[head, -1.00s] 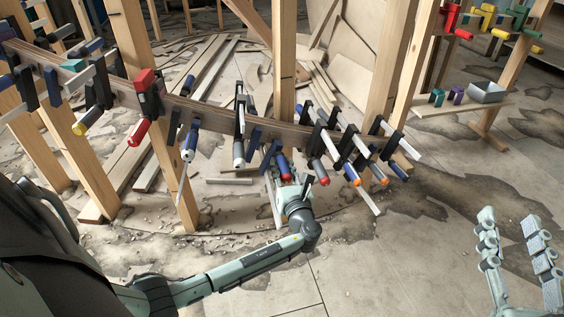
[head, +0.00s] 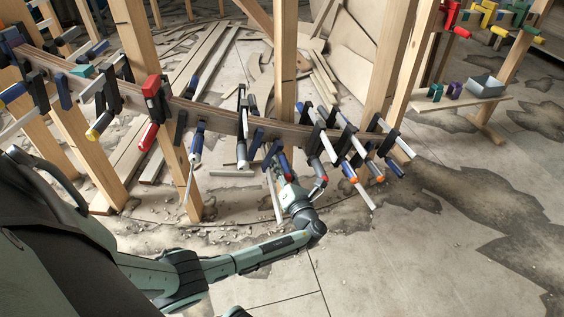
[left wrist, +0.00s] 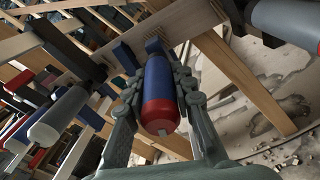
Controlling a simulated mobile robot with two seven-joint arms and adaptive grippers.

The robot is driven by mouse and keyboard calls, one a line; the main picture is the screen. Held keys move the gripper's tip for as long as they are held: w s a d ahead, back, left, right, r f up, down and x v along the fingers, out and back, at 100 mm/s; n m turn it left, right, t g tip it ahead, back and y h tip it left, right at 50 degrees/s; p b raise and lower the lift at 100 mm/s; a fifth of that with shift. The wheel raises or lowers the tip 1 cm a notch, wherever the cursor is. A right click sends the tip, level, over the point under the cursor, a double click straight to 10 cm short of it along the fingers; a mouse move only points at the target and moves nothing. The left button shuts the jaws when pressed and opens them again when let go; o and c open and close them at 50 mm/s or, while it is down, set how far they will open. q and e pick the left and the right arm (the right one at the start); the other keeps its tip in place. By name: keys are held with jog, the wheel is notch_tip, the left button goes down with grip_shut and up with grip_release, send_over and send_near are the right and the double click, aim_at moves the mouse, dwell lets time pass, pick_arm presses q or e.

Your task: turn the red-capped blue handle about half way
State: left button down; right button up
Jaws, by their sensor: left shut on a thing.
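The blue handle (left wrist: 157,72) with the red cap (left wrist: 160,114) is part of a clamp on the curved wooden stringer (head: 220,118). My left gripper (left wrist: 157,88) is shut on this handle, one finger on each side of the blue part, with the red cap between the fingers nearer the camera. In the head view the handle (head: 284,163) slants down toward my left gripper (head: 287,182), which hides part of it. My right gripper is not in view.
Several other clamps crowd both sides, among them a red one (head: 152,100) at left and a white-handled one (head: 242,152) close by. Wooden posts (head: 285,60) rise behind. A small shelf (head: 458,104) stands at right. The floor at front right is clear.

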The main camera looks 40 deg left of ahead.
pick_arm(q)
jog(key=m+p, duration=0.1)
jog(key=m, duration=0.1)
jog(key=m+y+p, duration=0.1)
jog(key=m+p, duration=0.1)
jog(key=shift+s+r+m, duration=0.1)
jog(key=shift+r+m, duration=0.1)
jog(key=shift+m, duration=0.2)
jog(key=shift+m+y, duration=0.3)
jog(key=shift+m, duration=0.8)
jog(key=shift+m+p, duration=0.35)
jog(key=shift+m, duration=0.65)
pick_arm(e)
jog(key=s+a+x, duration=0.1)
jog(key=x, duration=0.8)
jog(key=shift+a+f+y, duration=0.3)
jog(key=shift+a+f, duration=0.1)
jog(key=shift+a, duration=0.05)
pick_arm(q)
jog(key=shift+s, duration=0.1)
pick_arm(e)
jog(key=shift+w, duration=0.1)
pick_arm(q)
jog(key=c, duration=1.3)
grip_release()
jog(key=v, duration=1.1)
jog(key=shift+s+d+f, duration=0.15)
jog(key=shift+d, duration=0.25)
